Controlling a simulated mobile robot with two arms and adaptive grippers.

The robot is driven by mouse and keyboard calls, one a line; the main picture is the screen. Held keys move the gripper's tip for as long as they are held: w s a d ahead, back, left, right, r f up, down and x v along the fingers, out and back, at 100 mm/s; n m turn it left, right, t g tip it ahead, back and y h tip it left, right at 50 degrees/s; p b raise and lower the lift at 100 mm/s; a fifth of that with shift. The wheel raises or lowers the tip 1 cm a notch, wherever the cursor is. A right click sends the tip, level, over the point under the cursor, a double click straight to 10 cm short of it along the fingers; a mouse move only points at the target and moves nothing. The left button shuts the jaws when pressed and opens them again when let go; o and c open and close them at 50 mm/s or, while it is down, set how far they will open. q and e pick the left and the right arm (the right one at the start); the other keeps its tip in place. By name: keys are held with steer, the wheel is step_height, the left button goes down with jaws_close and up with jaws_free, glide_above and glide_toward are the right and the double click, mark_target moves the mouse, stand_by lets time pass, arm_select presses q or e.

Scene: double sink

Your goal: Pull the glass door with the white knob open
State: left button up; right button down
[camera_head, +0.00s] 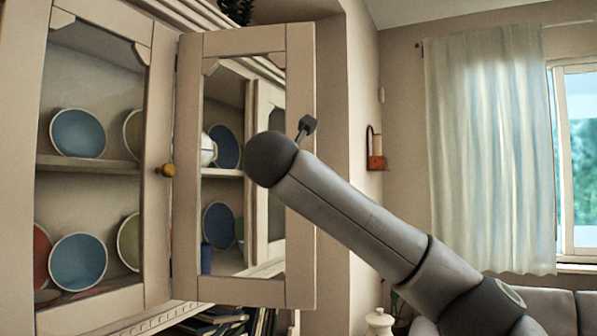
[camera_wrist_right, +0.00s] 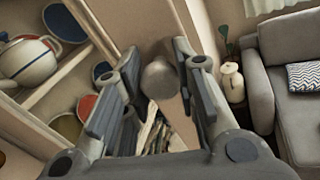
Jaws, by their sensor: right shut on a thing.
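The glass door (camera_head: 301,70) has a cream wooden frame in the head view. It stands swung out from the cabinet, with its hinge side at the left. My right arm crosses in front of its right side. My right gripper (camera_wrist_right: 158,72) shows in the right wrist view, with its fingers shut on a rounded, greyish knob (camera_wrist_right: 160,80). The knob is shaded, so its white colour is not clear there. In the head view the knob and most of the gripper are hidden behind my wrist. My left gripper is not in view.
A teapot (camera_wrist_right: 28,60) stands on a shelf. Books (camera_head: 220,322) lie below. A curtain (camera_head: 490,150) and a sofa (camera_wrist_right: 285,85) are to the right.

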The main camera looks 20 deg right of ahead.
steer(key=c, duration=1.1)
jaws_free()
steer(key=v, duration=1.2)
